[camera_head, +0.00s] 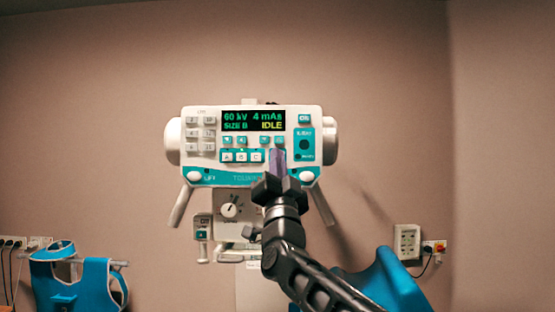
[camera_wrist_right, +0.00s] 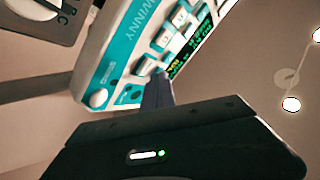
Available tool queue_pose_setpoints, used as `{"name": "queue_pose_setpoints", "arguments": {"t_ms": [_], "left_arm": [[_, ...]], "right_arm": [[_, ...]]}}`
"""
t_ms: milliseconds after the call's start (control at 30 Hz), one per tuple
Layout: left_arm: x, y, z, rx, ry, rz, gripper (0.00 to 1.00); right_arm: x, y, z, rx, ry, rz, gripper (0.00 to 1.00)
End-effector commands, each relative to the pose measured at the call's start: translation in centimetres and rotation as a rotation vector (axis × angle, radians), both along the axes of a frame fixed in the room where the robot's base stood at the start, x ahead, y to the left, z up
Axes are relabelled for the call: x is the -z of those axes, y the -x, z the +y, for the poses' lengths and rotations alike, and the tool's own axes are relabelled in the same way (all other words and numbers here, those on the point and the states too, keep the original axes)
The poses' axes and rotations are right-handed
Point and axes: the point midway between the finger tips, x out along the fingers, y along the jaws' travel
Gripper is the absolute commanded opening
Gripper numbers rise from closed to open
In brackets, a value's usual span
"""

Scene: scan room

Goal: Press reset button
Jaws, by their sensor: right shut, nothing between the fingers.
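The white and teal control console (camera_head: 190,112) is mounted at the wall. Its screen (camera_head: 253,120) reads 60 kV, 4 mAs, SIZE B, IDLE. Teal buttons sit in a row under the screen, with white A, B, C keys (camera_head: 241,157) below. I cannot read which button is marked reset. My right gripper (camera_head: 277,158) is shut and empty, its tips in front of the panel just right of the C key, hiding part of it. In the right wrist view the shut fingers (camera_wrist_right: 157,92) point at the console face (camera_wrist_right: 122,50); contact cannot be told. My left gripper is not in view.
Grey keys (camera_head: 201,133) are at the console's left, a teal block with a dark round control (camera_head: 304,144) at its right. Handles slant down below, beside a dial unit (camera_head: 230,208). A blue harness-like item (camera_head: 65,272) is at lower left, a wall box (camera_head: 407,241) at right.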

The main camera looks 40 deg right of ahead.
Motion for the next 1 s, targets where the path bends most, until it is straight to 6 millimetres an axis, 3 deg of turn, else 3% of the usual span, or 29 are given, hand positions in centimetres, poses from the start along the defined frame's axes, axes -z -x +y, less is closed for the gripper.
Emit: {"name": "queue_pose_setpoints", "arguments": {"t_ms": [267, 700, 1000], "left_arm": [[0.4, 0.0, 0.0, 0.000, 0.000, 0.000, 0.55], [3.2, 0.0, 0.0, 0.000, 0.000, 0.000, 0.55], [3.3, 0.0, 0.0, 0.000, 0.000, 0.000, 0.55]], "right_arm": [[0.1, 0.3, 0.2, 0.000, 0.001, -0.001, 0.00], [0.2, 3.5, 2.7, -0.001, 0.000, -0.001, 0.00], [0.0, 4.0, 3.0, 0.000, 0.000, 0.000, 0.00]]}}
